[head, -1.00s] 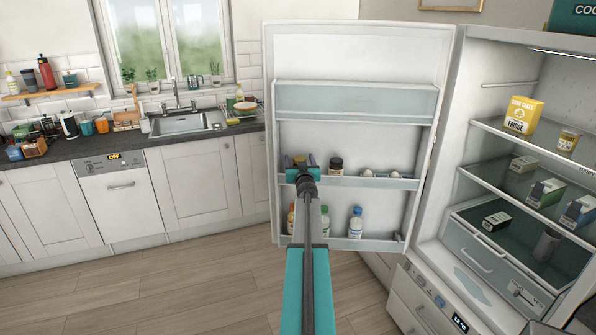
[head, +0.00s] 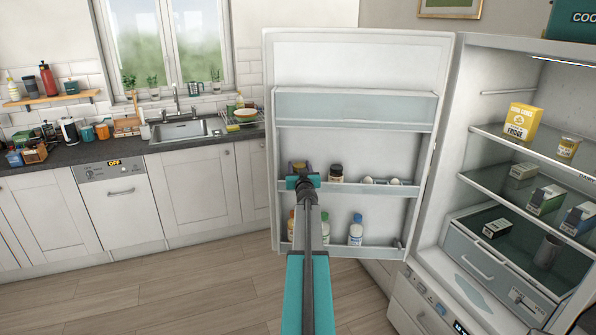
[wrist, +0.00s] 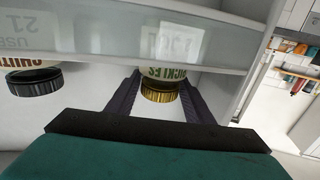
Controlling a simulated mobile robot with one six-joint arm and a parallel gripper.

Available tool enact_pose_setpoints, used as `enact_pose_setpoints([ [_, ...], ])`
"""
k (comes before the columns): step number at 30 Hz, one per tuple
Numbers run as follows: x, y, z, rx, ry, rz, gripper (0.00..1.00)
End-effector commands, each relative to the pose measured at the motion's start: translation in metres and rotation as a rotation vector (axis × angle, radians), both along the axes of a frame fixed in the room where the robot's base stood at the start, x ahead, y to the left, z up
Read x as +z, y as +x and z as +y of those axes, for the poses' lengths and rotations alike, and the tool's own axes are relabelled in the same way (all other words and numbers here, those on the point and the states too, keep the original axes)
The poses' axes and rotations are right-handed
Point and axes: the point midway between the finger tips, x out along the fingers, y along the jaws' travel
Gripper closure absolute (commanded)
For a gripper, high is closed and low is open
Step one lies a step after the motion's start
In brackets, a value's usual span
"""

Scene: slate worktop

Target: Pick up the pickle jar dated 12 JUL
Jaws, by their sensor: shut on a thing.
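The pickle jar (wrist: 160,92) has a gold lid and a label reading PICKLES. It stands in the middle door bin of the open fridge, shown upside down in the wrist view. A pale date label shows faintly through the bin front; I can read only part of it, like "2 JUL". My gripper (head: 301,168) reaches over the bin, and in the wrist view its dark fingers (wrist: 159,88) are shut on the jar, one on each side. In the head view my gripper hides most of the jar.
A dark-lidded chutney jar (wrist: 34,82) stands beside it in the same bin, also in the head view (head: 336,173). Eggs (head: 381,181) sit further right. Bottles (head: 356,230) stand in the bin below. The upper bin (head: 355,106) is above.

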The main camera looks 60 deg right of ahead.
Motion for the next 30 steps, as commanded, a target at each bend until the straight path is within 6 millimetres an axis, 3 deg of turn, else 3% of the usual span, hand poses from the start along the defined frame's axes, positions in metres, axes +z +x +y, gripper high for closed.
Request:
enact_pose_setpoints([
  [21, 0.074, -0.001, 0.003, 0.001, -0.002, 0.000, 0.86],
  [30, 0.068, -0.017, 0.034, 0.002, -0.001, 0.000, 0.86],
])
